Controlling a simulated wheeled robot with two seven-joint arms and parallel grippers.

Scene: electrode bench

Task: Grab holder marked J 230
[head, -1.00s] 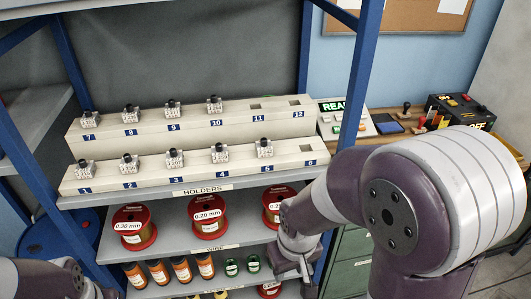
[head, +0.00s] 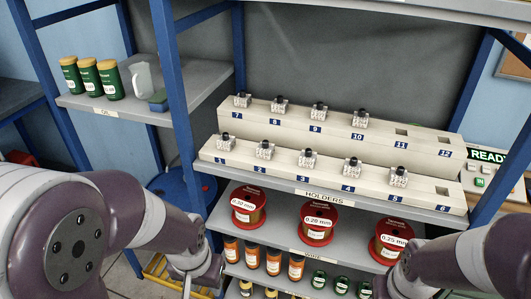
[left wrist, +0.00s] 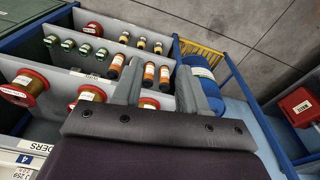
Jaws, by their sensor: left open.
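Small pale holders with black tops stand on a two-step cream rack (head: 330,186). The lower step has a holder in slots 1 (head: 224,142), 2 (head: 265,150), 3 (head: 307,159), 4 (head: 352,168) and 5 (head: 398,177). The upper step has them in slots 7 (head: 242,100), 8 (head: 280,106), 9 (head: 319,112) and 10 (head: 360,118). Their markings are too small to read, so I cannot tell which is J 230. My left gripper (head: 188,284) is open and empty, below and left of the rack; its fingers also show in the left wrist view (left wrist: 160,82). My right gripper is out of frame.
Slots 6, 11 and 12 are empty. Red wire spools (head: 318,222) and orange bottles (head: 273,262) fill the shelves below. A blue post (head: 172,90) stands left of the rack; green jars (head: 88,76) and a clear jug (head: 143,78) stand on the side shelf.

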